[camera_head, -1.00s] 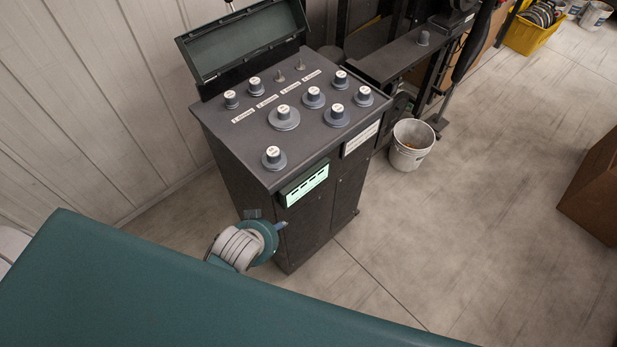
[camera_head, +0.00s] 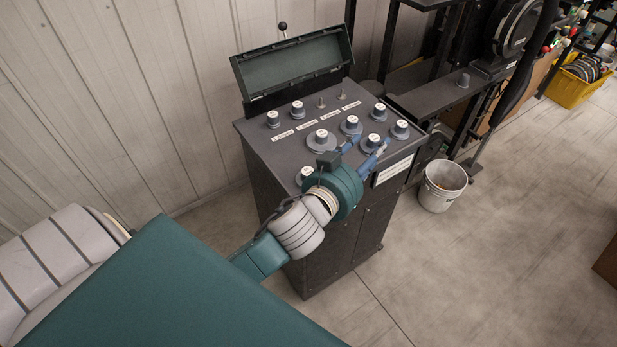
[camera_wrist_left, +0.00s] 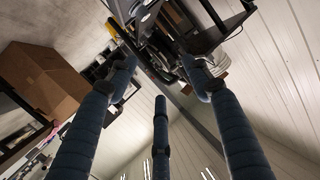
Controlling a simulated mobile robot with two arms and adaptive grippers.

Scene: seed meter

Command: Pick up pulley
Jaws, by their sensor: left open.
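Some have wide disc bases, such as the large one in the middle (camera_head: 321,139). Others stand at the back left (camera_head: 273,119), the back right (camera_head: 379,113) and the right edge (camera_head: 400,130). My left gripper (camera_head: 371,144) is open over the console's front right part, its blue fingers close to two pulleys (camera_head: 351,125) (camera_head: 373,141). I cannot tell if they touch. My wrist partly hides a front pulley (camera_head: 305,174). In the left wrist view the fingers (camera_wrist_left: 158,72) are spread, with no pulley clearly between them.
An open hinged lid (camera_head: 293,68) rises behind the console. A dark machine frame with a shelf (camera_head: 430,97) stands close on the right. A white bucket (camera_head: 441,187) and a yellow crate (camera_head: 570,88) are on the floor.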

